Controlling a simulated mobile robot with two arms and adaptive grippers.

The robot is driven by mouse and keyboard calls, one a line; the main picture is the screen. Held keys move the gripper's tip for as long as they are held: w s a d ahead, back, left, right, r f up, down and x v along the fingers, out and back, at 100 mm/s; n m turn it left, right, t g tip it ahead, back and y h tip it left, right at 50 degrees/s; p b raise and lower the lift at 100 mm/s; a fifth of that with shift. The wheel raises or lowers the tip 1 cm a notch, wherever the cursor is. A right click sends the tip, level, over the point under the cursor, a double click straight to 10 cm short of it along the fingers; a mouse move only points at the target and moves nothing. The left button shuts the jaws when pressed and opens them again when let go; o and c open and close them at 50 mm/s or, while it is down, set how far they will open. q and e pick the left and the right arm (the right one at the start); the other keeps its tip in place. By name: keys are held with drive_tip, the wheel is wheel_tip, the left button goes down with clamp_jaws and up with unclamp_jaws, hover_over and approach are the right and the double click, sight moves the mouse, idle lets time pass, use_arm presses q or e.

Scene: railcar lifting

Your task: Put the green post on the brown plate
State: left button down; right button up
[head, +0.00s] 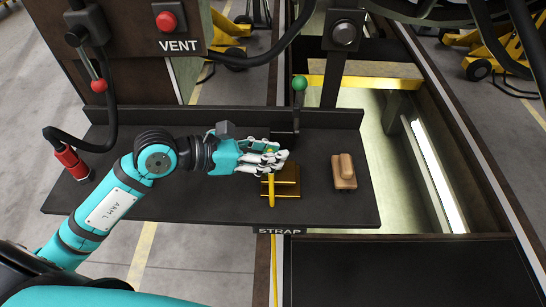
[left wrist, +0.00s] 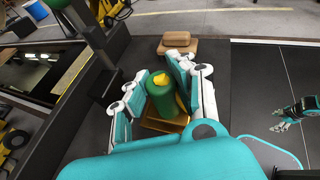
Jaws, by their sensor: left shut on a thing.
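The green post (left wrist: 164,100), a thick green cylinder with a yellow top, stands between the fingers of my left gripper (left wrist: 158,94) in the left wrist view. My left gripper, also in the head view (head: 268,159), is shut on it. In the head view the fingers hide most of the post. The brown plate (head: 288,188), golden brown with a yellow bar, lies on the dark shelf just below and beside the fingers. It shows around the post's foot in the left wrist view (left wrist: 152,125). I cannot tell whether the post touches it. My right gripper (left wrist: 290,116) shows small at the right.
A tan block with a raised grip (head: 344,173) lies right of the plate on the dark shelf (head: 220,208). A green-knobbed lever (head: 299,84) rises behind the plate. A red-ended hose (head: 72,161) hangs at the left. The shelf's front left is clear.

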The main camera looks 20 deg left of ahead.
use_arm(q)
drive_tip(key=shift+w+d+r, duration=0.1)
drive_tip(key=shift+w, duration=0.6)
wheel_tip(320, 180, down, 4)
drive_tip(key=shift+r+p, duration=0.25)
drive_tip(key=shift+p, duration=0.6)
drive_tip(key=shift+f, duration=0.25)
drive_tip(key=c, duration=1.1)
unclamp_jaws()
use_arm(e)
drive_tip(key=shift+s+a+r, duration=0.15)
drive_tip(key=shift+s+r, duration=0.05)
drive_tip(key=shift+r, duration=0.2)
drive_tip(key=shift+s+a+r, duration=0.1)
drive_tip(key=shift+s+r, duration=0.1)
drive_tip(key=shift+r, duration=0.2)
